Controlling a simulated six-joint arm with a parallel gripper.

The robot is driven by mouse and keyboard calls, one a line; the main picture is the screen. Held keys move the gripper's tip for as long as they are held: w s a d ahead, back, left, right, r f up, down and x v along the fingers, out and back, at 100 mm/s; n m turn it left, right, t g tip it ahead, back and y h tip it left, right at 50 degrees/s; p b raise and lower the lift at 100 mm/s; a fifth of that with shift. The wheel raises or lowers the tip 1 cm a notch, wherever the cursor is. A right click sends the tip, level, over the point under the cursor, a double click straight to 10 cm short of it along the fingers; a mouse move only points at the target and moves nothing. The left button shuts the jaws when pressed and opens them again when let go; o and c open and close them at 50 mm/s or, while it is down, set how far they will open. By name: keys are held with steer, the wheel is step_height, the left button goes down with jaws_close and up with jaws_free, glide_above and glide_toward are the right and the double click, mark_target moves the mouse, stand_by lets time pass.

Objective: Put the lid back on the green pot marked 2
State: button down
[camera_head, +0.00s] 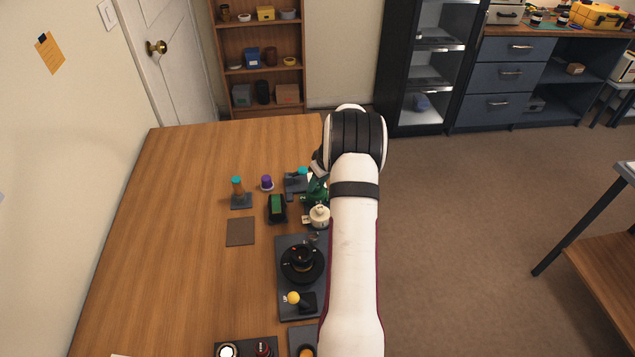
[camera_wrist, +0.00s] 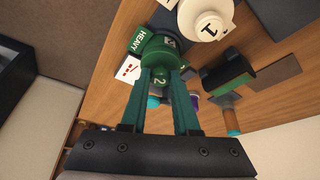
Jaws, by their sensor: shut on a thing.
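The green pot marked 2 (camera_wrist: 158,48) shows in the wrist view beyond my fingertips, with a pale mark on its side. My gripper (camera_wrist: 160,78) is shut on a green lid (camera_wrist: 160,72) that bears a 2. The lid lies in line with the pot, and I cannot tell whether they touch. In the head view, green parts (camera_head: 314,191) show beside my arm, which hides most of the pot and the fingers.
A cream pot marked 1 (camera_head: 319,216) stands close by. A green block marked HEAVY (camera_wrist: 138,40) is beside the green pot. A black-and-green block (camera_head: 277,207), a purple-capped item (camera_head: 267,183) and a dark fixture (camera_head: 290,285) are near. The table's left side is clear.

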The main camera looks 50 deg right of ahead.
steer(key=shift+c, duration=0.5)
jaws_free()
steer(key=shift+r, duration=3.5)
jaws_close()
steer(key=shift+f, duration=0.25)
